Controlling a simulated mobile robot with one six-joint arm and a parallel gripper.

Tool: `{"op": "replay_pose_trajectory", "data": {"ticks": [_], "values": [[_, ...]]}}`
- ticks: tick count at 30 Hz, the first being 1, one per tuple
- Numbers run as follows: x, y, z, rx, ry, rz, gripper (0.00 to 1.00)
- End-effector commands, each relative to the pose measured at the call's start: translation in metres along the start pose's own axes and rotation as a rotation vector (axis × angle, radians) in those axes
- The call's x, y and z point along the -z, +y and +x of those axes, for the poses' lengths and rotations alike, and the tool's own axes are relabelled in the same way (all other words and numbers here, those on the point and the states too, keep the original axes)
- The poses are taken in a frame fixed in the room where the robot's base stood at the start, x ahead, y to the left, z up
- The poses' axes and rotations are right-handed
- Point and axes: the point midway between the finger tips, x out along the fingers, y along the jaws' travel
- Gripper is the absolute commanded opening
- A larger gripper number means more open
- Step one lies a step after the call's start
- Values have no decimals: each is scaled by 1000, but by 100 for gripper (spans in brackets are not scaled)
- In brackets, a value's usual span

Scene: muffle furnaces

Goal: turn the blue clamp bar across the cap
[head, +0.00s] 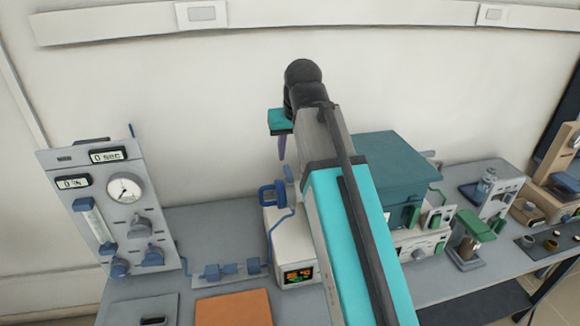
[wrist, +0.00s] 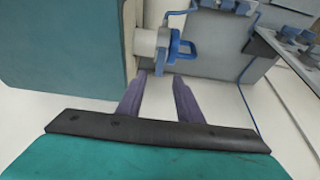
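The blue clamp bar (head: 270,194) is a loop-shaped handle on the left side of the furnace, in front of a grey round cap (head: 290,187). In the wrist view the blue clamp bar (wrist: 182,46) stands at the end of the pale cylindrical cap (wrist: 147,42), just beyond my fingertips. My gripper (head: 282,157) hangs above the cap and clamp bar in the head view, purple fingers pointing down. In the wrist view my gripper (wrist: 160,76) has its two fingers apart, with nothing between them. The fingers look clear of the bar.
A furnace with a teal top (head: 390,165) stands right of the clamp. A gas panel (head: 110,200) with gauge and knobs stands at left. A blue tube runs past blue fittings (head: 232,270) on the bench. An orange pad (head: 233,308) lies in front. The wall is behind.

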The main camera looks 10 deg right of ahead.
Motion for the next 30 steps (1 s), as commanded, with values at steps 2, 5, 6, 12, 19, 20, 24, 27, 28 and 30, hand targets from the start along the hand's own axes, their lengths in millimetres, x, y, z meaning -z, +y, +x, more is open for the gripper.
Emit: {"op": "replay_pose_trajectory", "data": {"ticks": [2,5,6,12,19,20,24,27,28,30], "values": [[-1,0,7,0,-2,0,33],[0,0,16,0,-1,1,33],[0,0,20,0,-2,1,33],[0,1,38,0,-2,1,33],[-1,1,59,-1,-2,1,33],[-1,1,62,-1,-2,1,33],[0,1,74,-1,-2,2,33],[0,1,80,-1,-1,2,33],[0,1,81,-1,-1,2,33],[0,2,84,-1,-1,2,33]]}}
